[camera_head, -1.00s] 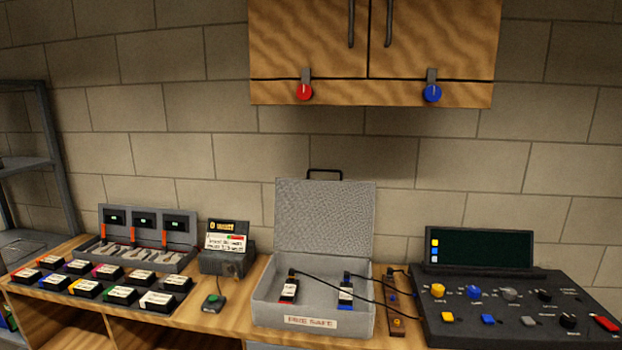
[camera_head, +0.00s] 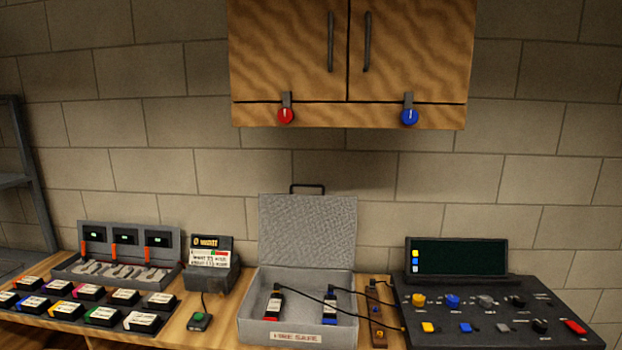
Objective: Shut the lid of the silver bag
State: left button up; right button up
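The silver bag (camera_head: 256,318) is a grey box on the wooden bench, with a label on its front that seems to read "FIRE SAFE". Its lid (camera_head: 308,231) stands open, raised upright at the back against the wall side, with a dark handle (camera_head: 307,188) on its top edge. Inside the box are two battery packs, one with a red end (camera_head: 273,306) and one with a blue end (camera_head: 330,308). Black cables run from them over the right side of the box. Neither of my grippers shows in the head view.
A wooden strip (camera_head: 377,325) with the cable ends lies right of the box, beside a black control console (camera_head: 480,315). A green-button device (camera_head: 200,320), a small display unit (camera_head: 211,268), a charger rack (camera_head: 120,250) and several battery packs are at left. A wooden cabinet (camera_head: 350,60) hangs above.

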aim_at(303, 231)
jog(key=z, duration=0.85)
jog(key=i, duration=1.3)
jog(key=u, duration=2.55)
